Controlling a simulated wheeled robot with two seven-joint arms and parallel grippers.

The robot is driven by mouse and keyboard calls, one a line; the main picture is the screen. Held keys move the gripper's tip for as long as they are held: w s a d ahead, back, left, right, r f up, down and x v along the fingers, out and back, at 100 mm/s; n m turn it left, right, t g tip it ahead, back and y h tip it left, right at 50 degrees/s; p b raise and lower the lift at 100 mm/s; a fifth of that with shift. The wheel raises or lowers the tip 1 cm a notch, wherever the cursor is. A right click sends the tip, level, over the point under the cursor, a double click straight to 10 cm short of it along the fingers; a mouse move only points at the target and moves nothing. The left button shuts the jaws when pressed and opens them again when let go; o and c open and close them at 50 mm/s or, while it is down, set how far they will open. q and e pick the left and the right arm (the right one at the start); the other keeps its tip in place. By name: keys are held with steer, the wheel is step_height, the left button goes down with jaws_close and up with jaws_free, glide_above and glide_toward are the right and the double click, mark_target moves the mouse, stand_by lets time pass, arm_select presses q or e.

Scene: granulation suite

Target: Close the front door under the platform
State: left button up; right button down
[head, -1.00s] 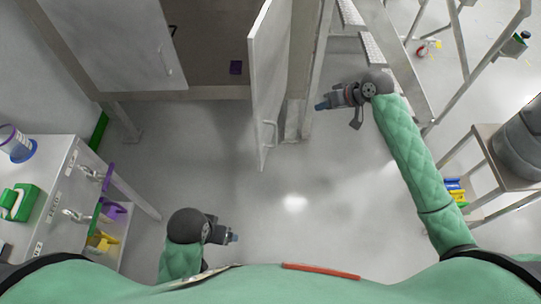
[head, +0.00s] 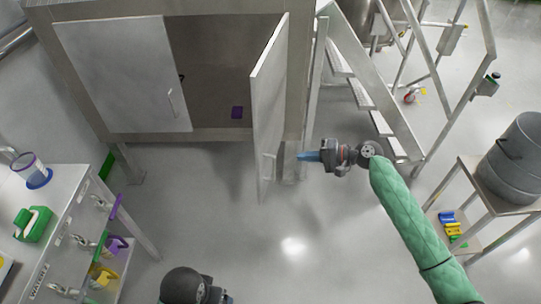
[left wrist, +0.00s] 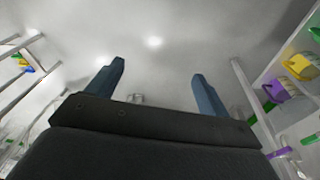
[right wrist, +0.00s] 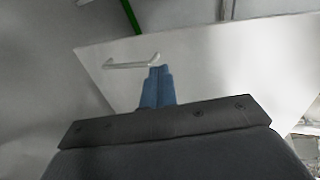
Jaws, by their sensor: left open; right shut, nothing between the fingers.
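The front door (head: 271,105) under the platform stands swung open, jutting out from the right side of the cabinet opening (head: 215,75). Its handle (head: 268,166) is near the lower free edge; the door and handle (right wrist: 132,62) also show in the right wrist view. My right gripper (head: 304,156) is shut and empty, to the right of the door. In the right wrist view its fingertips (right wrist: 160,70) appear close to the handle; I cannot tell whether they touch the door. My left gripper (left wrist: 158,85) is open and empty, low over the floor, mostly cut off in the head view.
The left cabinet door (head: 125,75) is closed. Stairs (head: 368,90) rise on the right, close to my right gripper. A drawer cart (head: 62,235) stands left, a table with a metal drum (head: 515,160) right. The middle floor is clear.

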steer(key=a, duration=0.1)
steer(key=p, duration=0.2)
glide_toward(261, 156)
steer(key=a, duration=0.2)
steer(key=p+x, duration=0.1)
steer(key=x, duration=0.3)
steer(key=shift+p, duration=0.4)
arm_select(q)
step_height(261, 156, down, 16)
steer(key=w, duration=0.2)
steer(key=shift+a, duration=0.2)
arm_select(e)
steer(key=shift+a, duration=0.25)
arm_select(q)
steer(key=shift+r, duration=0.1)
